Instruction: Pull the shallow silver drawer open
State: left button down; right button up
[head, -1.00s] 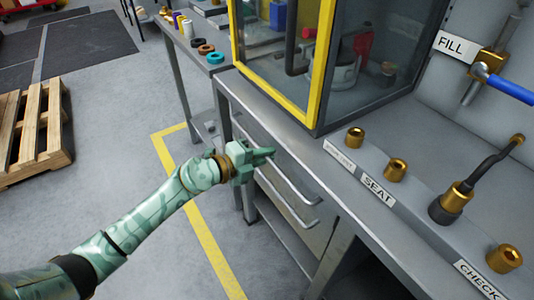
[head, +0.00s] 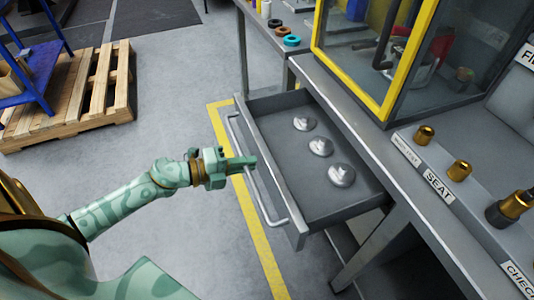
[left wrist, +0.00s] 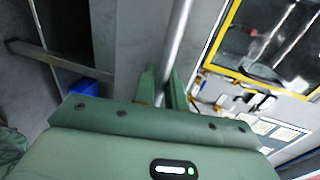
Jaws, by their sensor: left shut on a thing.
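The shallow silver drawer (head: 303,193) stands pulled out of the grey bench, its inside open to view. Three round silver parts (head: 320,146) lie in a row on its floor. A long bar handle (head: 258,197) runs along its front. My left gripper (head: 243,163) reaches in from the left and is shut on this handle near its middle. In the left wrist view the handle bar (left wrist: 178,35) runs up from between the fingers (left wrist: 162,88). My right gripper is in neither view.
A yellow-framed glass case (head: 375,70) stands on the bench behind the drawer. Brass fittings (head: 459,170) stand on a labelled strip at the right. A wooden pallet (head: 100,95) lies at the left. The floor before the drawer is clear.

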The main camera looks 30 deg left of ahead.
pick_arm(q)
jog(key=shift+f+v, duration=0.15)
jog(key=shift+v, duration=0.7)
jog(key=shift+f+v, duration=0.15)
jog(key=shift+v, duration=0.7)
jog(key=shift+f+v, duration=0.2)
jog(key=shift+v, duration=0.6)
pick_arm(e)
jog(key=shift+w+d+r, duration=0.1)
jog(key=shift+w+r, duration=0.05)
pick_arm(q)
jog(key=shift+s, duration=0.1)
jog(key=c, duration=1.6)
grip_release()
jog(key=shift+o, duration=0.2)
